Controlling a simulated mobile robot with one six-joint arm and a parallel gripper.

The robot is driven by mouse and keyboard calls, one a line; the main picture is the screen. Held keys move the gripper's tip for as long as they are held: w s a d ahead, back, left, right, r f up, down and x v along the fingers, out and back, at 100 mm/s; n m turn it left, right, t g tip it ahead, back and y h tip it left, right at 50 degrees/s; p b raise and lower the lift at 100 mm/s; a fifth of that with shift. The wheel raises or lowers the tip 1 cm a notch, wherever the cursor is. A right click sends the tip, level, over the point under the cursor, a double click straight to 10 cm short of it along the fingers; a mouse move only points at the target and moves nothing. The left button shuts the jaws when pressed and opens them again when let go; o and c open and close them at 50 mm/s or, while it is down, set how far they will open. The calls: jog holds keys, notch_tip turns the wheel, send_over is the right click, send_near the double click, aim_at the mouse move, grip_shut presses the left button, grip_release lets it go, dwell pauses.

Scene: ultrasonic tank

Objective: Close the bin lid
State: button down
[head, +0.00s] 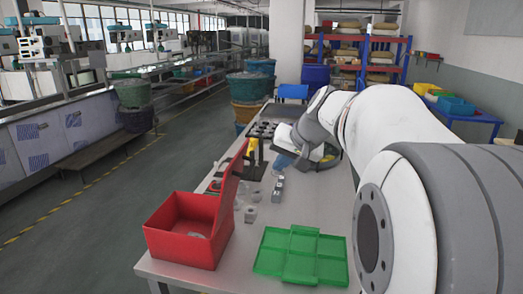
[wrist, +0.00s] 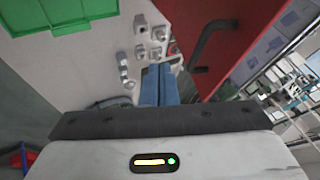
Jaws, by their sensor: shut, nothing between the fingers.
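The red bin (head: 180,245) stands at the near left of the table, with something greyish inside it. My gripper (head: 283,160) is beyond and to the right of the lid in the head view, low over the table. In the wrist view its blue fingers (wrist: 160,85) are together and empty, to the left of the lid. They look apart from it.
A green tray (head: 300,255) lies at the table's near edge, right of the bin; it also shows in the wrist view (wrist: 60,12). Small metal parts (head: 250,212) lie between lid and tray. A dark rack (head: 262,130) stands farther back. My arm covers the right side.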

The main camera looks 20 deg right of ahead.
jog(key=shift+w+a+f+p, duration=0.3)
jog(key=shift+w+a, duration=0.25)
jog(key=shift+a, duration=0.15)
jog(key=shift+w+a+f+p, duration=0.25)
jog(key=shift+w+a+f, duration=0.05)
jog(key=shift+w+a, duration=0.3)
jog(key=shift+w+a+f+p, duration=0.3)
jog(key=shift+w+a, duration=0.2)
jog(key=shift+a, duration=0.25)
